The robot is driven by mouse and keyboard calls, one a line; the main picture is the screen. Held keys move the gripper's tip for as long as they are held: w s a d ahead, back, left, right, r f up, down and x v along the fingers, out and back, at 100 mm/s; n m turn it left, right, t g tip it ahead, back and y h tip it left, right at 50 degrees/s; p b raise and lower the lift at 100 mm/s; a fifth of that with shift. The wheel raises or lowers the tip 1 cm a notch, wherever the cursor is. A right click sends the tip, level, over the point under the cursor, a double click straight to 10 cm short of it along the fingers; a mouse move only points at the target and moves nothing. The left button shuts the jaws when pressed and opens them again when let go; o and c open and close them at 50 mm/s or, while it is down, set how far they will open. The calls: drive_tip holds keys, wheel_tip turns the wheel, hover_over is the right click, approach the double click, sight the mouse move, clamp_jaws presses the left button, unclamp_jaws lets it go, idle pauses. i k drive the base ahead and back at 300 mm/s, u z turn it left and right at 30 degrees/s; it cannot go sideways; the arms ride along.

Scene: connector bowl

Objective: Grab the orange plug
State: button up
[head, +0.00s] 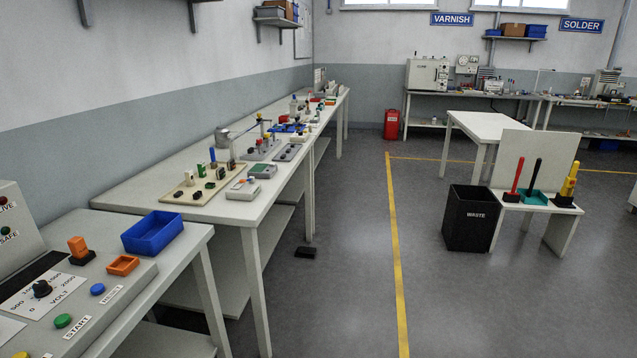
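An upright orange plug (77,246) stands in a black base at the left, on the grey panel of the nearest bench. A low orange square piece (123,265) with a hollow top lies just right of it; I cannot tell what it is. My gripper is not in this view, so its place relative to the plug is not shown.
A blue bin (153,232) stands behind the orange pieces. A black knob (41,289), a green button (63,321) and a blue button (97,289) are in front. A longer bench (136,204) with many parts runs behind. The floor right of the benches (345,290) is mostly clear.

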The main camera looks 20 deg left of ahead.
sight(78, 247)
drive_tip(key=u, duration=0.25)
drive_tip(key=i, duration=1.15)
drive_tip(key=u, duration=0.95)
drive_tip(key=i, duration=0.9)
drive_tip(key=u, duration=1.1)
drive_tip(key=i, duration=0.75)
drive_tip(key=u, duration=0.45)
